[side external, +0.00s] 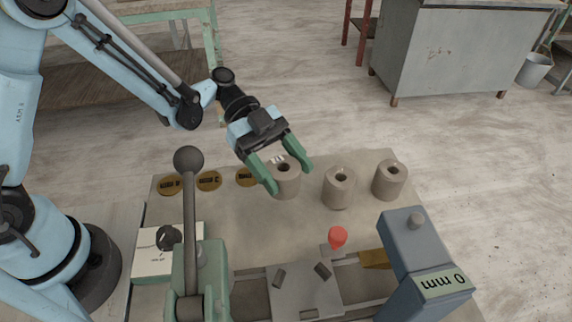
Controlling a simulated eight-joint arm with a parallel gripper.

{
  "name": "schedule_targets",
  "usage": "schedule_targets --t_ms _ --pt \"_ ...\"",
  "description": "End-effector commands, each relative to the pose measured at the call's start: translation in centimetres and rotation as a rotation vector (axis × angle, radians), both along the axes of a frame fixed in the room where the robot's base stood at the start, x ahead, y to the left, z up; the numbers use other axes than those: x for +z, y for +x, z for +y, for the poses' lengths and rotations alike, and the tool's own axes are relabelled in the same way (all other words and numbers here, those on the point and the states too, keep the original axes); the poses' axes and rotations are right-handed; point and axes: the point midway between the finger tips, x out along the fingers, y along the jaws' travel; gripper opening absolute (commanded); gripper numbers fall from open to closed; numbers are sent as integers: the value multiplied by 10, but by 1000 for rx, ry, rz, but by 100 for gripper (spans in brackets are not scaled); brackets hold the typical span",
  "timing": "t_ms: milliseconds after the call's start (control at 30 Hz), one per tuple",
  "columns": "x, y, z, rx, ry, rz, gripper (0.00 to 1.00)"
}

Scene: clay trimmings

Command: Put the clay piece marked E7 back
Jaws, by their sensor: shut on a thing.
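Three grey-brown clay cylinders with holes in their tops stand toward the back of the work board. My gripper (289,179) reaches down from the upper left, its green fingers on either side of the leftmost cylinder (287,187). It is shut on that cylinder; I cannot tell whether its base touches the board. The middle cylinder (338,190) and the right cylinder (389,181) stand upright and apart from the gripper. I cannot read an E7 mark on any piece.
Brass-coloured discs (208,181) with dark slots lie left of the cylinders. In front are a ball-topped lever (189,225), a plate (300,294) with small dark pieces, a red knob (337,236) and a grey block (425,262) labelled "0 mm". Bare board (225,213) lies between.

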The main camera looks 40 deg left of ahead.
Motion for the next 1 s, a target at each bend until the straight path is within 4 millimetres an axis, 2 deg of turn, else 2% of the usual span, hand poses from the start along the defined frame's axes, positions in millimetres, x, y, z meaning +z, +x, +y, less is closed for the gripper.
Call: schedule_targets --t_ms 233,533,1000 --pt "-16 0 0 -1 -1 0 21" --pt "-48 0 -1 -1 -1 0 21" --pt "-55 0 -1 -1 -1 0 21"
